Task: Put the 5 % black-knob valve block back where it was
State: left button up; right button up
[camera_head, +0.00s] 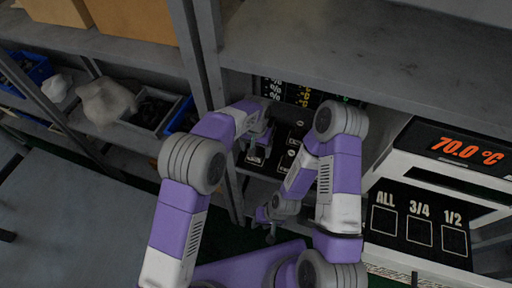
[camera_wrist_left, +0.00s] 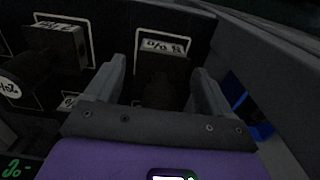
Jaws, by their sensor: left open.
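In the left wrist view, a dark block (camera_wrist_left: 163,68) with a white label that appears to read 5 % upside down stands between the two fingers of my left gripper (camera_wrist_left: 160,85). A white outline on the black surface runs around its far end. The fingers are apart, with a dark gap on either side of the block. Its knob is too dark to make out. In the head view, my left gripper (camera_head: 257,142) is inside the shelf bay, over the black mat (camera_head: 290,150). My right gripper (camera_head: 268,225) hangs lower, outside the bay; its fingers are too small to judge.
Another dark block (camera_wrist_left: 58,48) with a round knob end (camera_wrist_left: 8,87) stands left in the wrist view, inside a white outline. A shelf board (camera_head: 370,50) overhangs the bay. A 70.0 °C display unit (camera_head: 468,150) stands right.

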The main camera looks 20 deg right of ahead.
pick_arm(q)
jog(key=shift+r, duration=0.1)
notch_tip(320, 180, up, 8)
jog(key=shift+f+p, duration=0.15)
jog(key=shift+p, duration=0.45)
jog(key=shift+s+f, duration=0.1)
